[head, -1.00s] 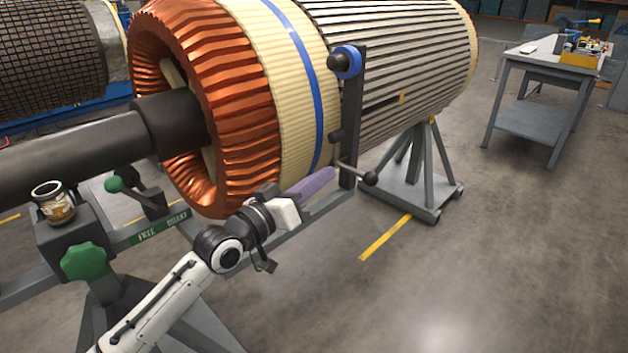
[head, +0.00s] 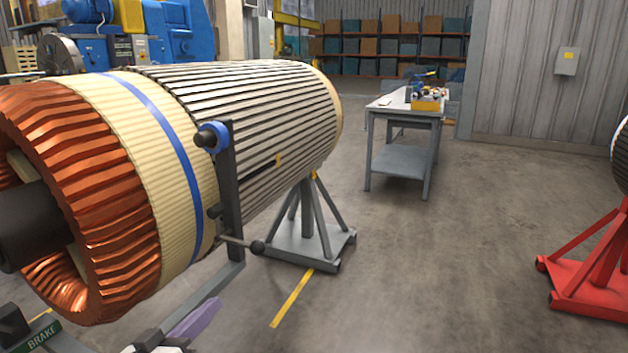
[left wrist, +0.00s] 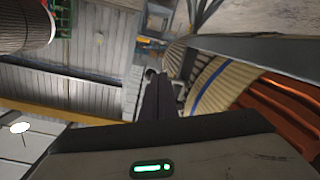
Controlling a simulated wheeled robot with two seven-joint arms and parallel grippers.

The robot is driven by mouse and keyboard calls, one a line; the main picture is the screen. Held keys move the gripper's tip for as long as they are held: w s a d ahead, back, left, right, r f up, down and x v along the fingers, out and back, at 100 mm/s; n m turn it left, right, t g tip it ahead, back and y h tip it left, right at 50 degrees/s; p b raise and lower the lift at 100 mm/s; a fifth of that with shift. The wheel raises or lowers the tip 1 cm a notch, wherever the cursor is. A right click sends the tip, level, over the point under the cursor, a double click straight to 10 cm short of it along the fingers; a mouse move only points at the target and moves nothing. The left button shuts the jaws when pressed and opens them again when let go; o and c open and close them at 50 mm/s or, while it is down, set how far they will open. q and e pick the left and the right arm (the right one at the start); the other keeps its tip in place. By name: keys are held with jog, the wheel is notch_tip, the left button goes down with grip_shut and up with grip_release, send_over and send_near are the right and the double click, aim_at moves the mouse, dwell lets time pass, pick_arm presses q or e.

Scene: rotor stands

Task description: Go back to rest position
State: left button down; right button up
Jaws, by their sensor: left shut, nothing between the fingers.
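My left gripper (head: 198,317) shows at the bottom of the head view, with purple fingers shut and nothing between them. Its dark fingers (left wrist: 158,102) also show together in the left wrist view. It is below and in front of the large rotor (head: 230,130), apart from it as far as I can see. The rotor has a copper end winding, a cream section with a blue stripe and a slotted body. It also shows at the right of the left wrist view (left wrist: 212,85). My right gripper is not in view.
A dark upright bracket (head: 232,190) with a blue-collared knob and a lever stands close above my left gripper. A grey stand (head: 307,245) carries the rotor. A workbench (head: 403,115) stands behind, and a red stand (head: 590,285) at right. The floor between is clear.

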pick_arm(q)
jog(key=s+d+f+m+g+y, duration=0.1)
jog(key=s+d+f+g, duration=0.2)
jog(key=s+f, duration=1)
jog(key=s+d+f+m+g+y, duration=0.1)
jog(key=s+d+f+m+g, duration=0.1)
jog(key=s+f, duration=1.2)
jog(key=d+f+g, duration=0.1)
jog(key=g, duration=0.1)
jog(key=shift+s+g+y, duration=0.15)
jog(key=shift+g+y, duration=0.15)
jog(key=shift+d, duration=0.1)
